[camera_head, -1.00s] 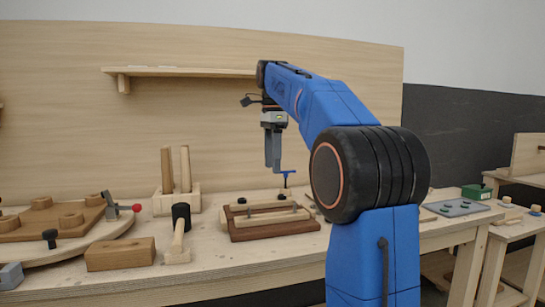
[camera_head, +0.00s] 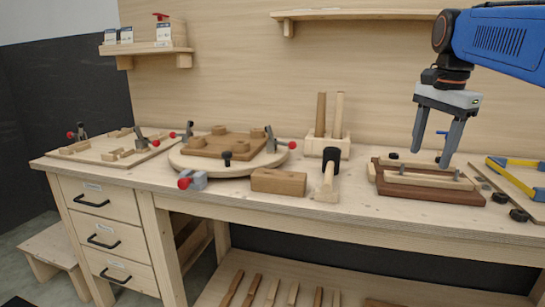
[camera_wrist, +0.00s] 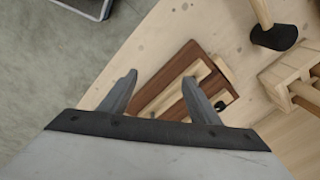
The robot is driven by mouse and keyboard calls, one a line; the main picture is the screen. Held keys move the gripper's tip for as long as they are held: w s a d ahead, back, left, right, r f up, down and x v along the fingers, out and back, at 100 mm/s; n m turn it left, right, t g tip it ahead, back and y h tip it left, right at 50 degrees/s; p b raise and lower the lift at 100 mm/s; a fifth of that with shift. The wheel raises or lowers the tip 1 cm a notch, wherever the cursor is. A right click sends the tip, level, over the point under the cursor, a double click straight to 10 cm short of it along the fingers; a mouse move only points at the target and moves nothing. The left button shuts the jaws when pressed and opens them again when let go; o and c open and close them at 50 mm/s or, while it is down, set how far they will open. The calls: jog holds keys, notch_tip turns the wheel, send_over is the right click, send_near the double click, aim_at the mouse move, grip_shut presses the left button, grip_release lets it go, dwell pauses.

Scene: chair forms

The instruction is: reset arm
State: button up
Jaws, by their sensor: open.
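My gripper (camera_head: 434,160) hangs from my blue arm at the right of the head view, fingers pointing down and spread apart. Nothing is between the fingers. It is above a dark brown wooden fixture (camera_head: 430,195) with pale bars, on the workbench (camera_head: 240,206). In the wrist view my gripper (camera_wrist: 165,82) is open, and the brown fixture (camera_wrist: 172,105) shows beyond and between its fingers. I cannot tell the exact height of the fingertips above the fixture.
A round board (camera_head: 190,163) with clamps stands farther left. A yellow-and-blue tool (camera_head: 515,163) lies right. A wall shelf (camera_head: 350,15) is above. The bench's front strip is mostly clear.

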jog(key=s+a+f+n+t, duration=0.1)
jog(key=s+a+f+n, duration=0.1)
jog(key=s+f+n, duration=0.2)
jog(key=s+a+f+n+t, duration=0.1)
jog(key=s+a+f+n, duration=0.2)
jog(key=s+f, duration=0.7)
jog(key=s+a+f+n+t, duration=0.1)
jog(key=s+a+f+n, duration=0.2)
jog(key=s+f+n, duration=0.4)
notch_tip(320, 180, down, 7)
jog(key=shift+s+a+f, duration=0.1)
jog(key=shift+s+a, duration=0.1)
jog(key=shift+a, duration=0.05)
